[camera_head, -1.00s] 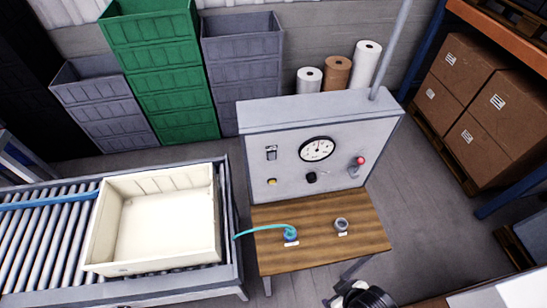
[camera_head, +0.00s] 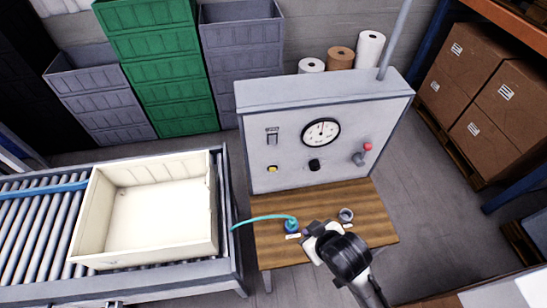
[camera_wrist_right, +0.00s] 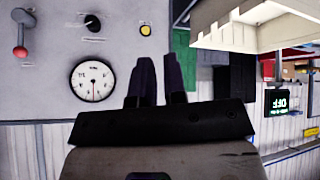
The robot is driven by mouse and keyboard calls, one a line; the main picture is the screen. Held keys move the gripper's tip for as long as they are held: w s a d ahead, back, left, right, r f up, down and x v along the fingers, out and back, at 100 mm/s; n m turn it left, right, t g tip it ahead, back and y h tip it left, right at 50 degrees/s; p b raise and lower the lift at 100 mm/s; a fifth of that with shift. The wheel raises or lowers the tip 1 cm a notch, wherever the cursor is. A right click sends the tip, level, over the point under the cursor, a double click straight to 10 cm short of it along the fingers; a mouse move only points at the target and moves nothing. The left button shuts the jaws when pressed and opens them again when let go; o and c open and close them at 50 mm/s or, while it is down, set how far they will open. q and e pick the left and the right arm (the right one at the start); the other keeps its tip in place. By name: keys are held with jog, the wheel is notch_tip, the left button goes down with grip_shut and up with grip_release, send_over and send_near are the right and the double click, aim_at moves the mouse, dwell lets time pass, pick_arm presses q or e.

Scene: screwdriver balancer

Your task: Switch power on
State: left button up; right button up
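The grey control panel (camera_head: 345,105) stands at the back of the wooden bench. It carries a small switch (camera_head: 272,135) at upper left, a round gauge (camera_head: 321,132), a yellow button (camera_head: 271,169), a black knob (camera_head: 314,165) and a red-tipped lever (camera_head: 367,147). The gauge (camera_wrist_right: 93,80), knob (camera_wrist_right: 92,23), yellow button (camera_wrist_right: 145,30) and red lever (camera_wrist_right: 19,47) also show in the right wrist view, where the switch is hidden. My right gripper (camera_head: 308,232) is over the bench, apart from the panel. Its fingers (camera_wrist_right: 158,75) are slightly apart and empty. My left gripper is not in view.
The wooden bench (camera_head: 368,198) holds a small ring-shaped part (camera_head: 346,214) and a blue fitting (camera_head: 291,226) on a teal hose. A cream crate (camera_head: 90,225) sits on the roller conveyor at left. A dark display (camera_wrist_right: 280,102) shows green "OFF" in the right wrist view.

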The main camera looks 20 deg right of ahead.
jog(key=shift+t+h, duration=0.6)
jog(key=shift+t, duration=0.1)
jog(key=w+b, duration=0.1)
jog(key=w, duration=0.1)
jog(key=w+f, duration=0.1)
jog(key=w, duration=0.1)
jog(key=w+f+b, duration=0.1)
jog(key=w, duration=0.2)
jog(key=shift+b, duration=0.3)
grip_shut()
pick_arm(q)
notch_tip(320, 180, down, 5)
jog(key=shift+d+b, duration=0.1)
jog(key=shift+b, duration=0.35)
pick_arm(e)
jog(key=w+r+n+t+h, duration=0.1)
jog(key=w+n+t+h, duration=0.2)
jog(key=w+n+t, duration=0.4)
jog(key=w+n, duration=0.3)
jog(key=n, duration=0.2)
jog(key=shift+w+a+n, duration=0.2)
jog(key=shift+w+n, duration=0.05)
jog(key=shift+n, duration=0.05)
jog(key=shift+r, duration=0.1)
